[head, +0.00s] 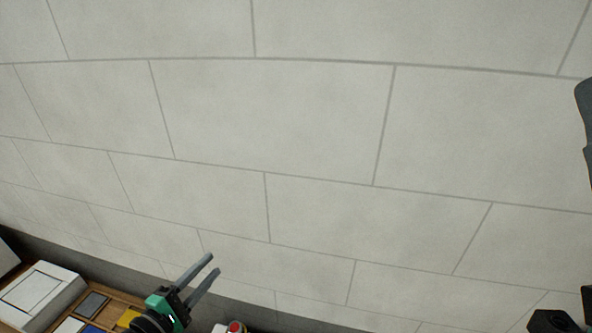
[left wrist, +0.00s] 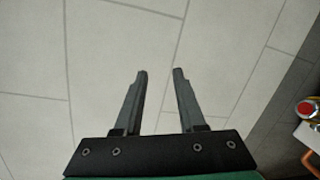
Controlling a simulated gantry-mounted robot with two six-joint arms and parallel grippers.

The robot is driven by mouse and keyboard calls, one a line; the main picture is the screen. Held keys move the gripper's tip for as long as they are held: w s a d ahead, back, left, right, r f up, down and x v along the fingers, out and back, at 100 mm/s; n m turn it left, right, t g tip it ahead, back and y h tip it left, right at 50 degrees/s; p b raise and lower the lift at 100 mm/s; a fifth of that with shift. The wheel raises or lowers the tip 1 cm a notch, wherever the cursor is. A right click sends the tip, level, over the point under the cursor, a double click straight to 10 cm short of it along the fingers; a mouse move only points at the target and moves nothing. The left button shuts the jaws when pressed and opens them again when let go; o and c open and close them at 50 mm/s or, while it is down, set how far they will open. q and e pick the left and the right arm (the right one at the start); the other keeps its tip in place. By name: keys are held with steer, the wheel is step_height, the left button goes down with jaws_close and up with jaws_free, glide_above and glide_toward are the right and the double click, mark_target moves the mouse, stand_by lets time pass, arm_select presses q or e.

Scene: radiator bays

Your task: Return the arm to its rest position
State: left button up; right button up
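My left gripper (head: 213,263) is low in the head view, with a green and black body and two long grey fingers pointing up and right. In the left wrist view its fingers (left wrist: 160,72) stand apart with only tiled floor between them, so it is open and empty. It is over the floor beside a wooden surface. Dark parts show at the right edge of the head view, cut off by the frame. I cannot make out any right gripper fingers there.
At the lower left are a white box (head: 38,295), a grey panel (head: 92,304) and a wooden surface. A red round button (head: 236,327) on a light housing sits right of my left gripper; it also shows in the left wrist view (left wrist: 306,108). The pale tiled floor (head: 270,120) is clear.

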arm_select(q)
steer(key=s+d+r+m+t+h+p, duration=0.1)
steer(key=s+d+r+m+t, duration=0.2)
steer(key=r, duration=0.9)
steer(key=s+d+r+m+t, duration=0.25)
steer(key=r+m, duration=0.35)
steer(key=r, duration=0.6)
steer(key=s+d+r+m+t+h+p, duration=0.1)
steer(key=s+d+r+m+t, duration=0.2)
steer(key=r, duration=0.9)
steer(key=s+a+r+m+t+y, duration=0.3)
steer(key=s+a+r+m+y, duration=0.2)
steer(key=s, duration=0.4)
steer(key=shift+s+r+m, duration=0.25)
steer(key=shift+r+m, duration=0.55)
steer(key=shift+m, duration=0.1)
steer(key=shift+a, duration=0.1)
